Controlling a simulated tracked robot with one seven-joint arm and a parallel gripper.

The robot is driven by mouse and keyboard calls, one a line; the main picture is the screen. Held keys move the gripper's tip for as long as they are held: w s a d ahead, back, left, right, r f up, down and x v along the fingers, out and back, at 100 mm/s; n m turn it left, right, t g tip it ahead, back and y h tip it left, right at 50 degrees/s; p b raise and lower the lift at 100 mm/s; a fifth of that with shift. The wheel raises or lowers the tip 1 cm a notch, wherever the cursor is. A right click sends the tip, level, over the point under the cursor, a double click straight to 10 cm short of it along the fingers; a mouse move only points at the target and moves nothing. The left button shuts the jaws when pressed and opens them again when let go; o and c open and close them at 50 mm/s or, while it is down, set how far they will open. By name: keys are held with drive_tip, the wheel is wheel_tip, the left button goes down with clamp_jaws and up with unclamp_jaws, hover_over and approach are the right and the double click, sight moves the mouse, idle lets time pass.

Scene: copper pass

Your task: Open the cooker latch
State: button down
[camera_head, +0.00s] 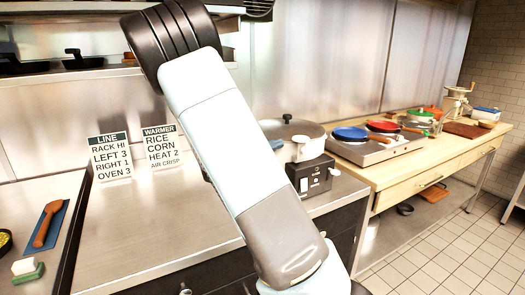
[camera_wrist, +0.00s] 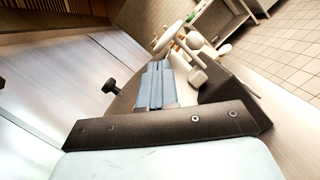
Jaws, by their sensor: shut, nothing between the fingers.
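The cooker (camera_head: 288,132) is a round metal pot with a black lid knob, standing on the counter just right of my arm. A black control box (camera_head: 318,178) is at its front, with a pale latch-like piece (camera_head: 300,141) above it. My arm hides the cooker's left part. In the wrist view, my gripper (camera_wrist: 157,68) shows blue-grey fingers shut together, with nothing between them. A black knob (camera_wrist: 110,88) shows left of the fingers and a pale lever-like piece (camera_wrist: 172,36) beyond them. I cannot tell whether the fingers touch it.
Two signs (camera_head: 110,157) stand at the back of the steel counter (camera_head: 150,225). A burner with a blue pan (camera_head: 350,133) and a red pan (camera_head: 382,126) is on the wooden table at right. A brown-handled tool (camera_head: 46,225) lies at far left.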

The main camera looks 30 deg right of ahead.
sight(301, 148)
drive_tip(key=shift+s+d+r, duration=0.1)
drive_tip(key=shift+d+r, duration=0.05)
drive_tip(key=shift+d, duration=0.5)
drive_tip(key=shift+s+d+r, duration=0.1)
drive_tip(key=shift+d, duration=0.55)
drive_tip(key=shift+a, duration=0.15)
drive_tip(key=shift+m, duration=0.3)
drive_tip(key=shift+s+r+m, duration=0.1)
drive_tip(key=shift+s+m, duration=0.05)
drive_tip(key=shift+m, duration=0.15)
